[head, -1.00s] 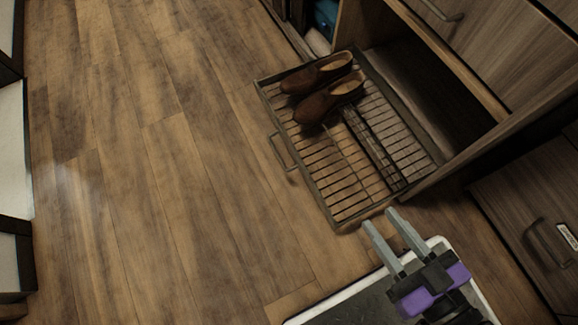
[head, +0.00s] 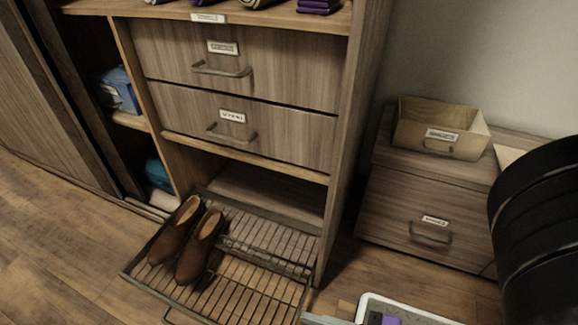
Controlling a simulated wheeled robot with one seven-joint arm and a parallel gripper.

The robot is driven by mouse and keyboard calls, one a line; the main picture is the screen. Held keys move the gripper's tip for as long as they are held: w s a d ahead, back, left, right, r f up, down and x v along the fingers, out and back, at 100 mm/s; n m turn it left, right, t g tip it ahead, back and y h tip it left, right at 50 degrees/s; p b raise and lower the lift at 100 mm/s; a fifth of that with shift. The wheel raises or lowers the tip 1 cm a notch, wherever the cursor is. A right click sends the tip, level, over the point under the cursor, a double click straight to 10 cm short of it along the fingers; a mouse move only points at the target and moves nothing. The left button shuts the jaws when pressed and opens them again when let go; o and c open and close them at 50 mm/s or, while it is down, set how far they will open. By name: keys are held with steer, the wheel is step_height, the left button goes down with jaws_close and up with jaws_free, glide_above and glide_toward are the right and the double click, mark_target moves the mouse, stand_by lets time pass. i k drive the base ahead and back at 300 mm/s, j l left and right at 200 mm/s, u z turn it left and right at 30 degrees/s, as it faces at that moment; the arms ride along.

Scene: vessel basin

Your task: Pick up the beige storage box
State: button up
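The beige storage box (head: 412,132) is open-topped, with a white label and a small handle on its front. It stands upright on top of a low wooden drawer cabinet (head: 385,205) at the right, near the wall. My gripper (head: 325,319) shows only in part at the bottom edge: a grey finger and a bit of purple. It is low, near the floor, in front of the cabinets and well apart from the box. The rest of it is cut off by the frame.
A slatted shoe rack (head: 245,290) with brown shoes (head: 195,245) is pulled out from the tall cabinet (head: 290,135). A large black ribbed part, likely my arm, covers the right edge and part of the low cabinet's top. Open floor (head: 50,270) lies at the left.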

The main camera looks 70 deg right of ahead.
mark_target(446, 129)
steer(key=z, duration=2.15)
steer(key=k+l, duration=0.1)
steer(key=k+l+u, duration=0.25)
steer(key=l, duration=0.2)
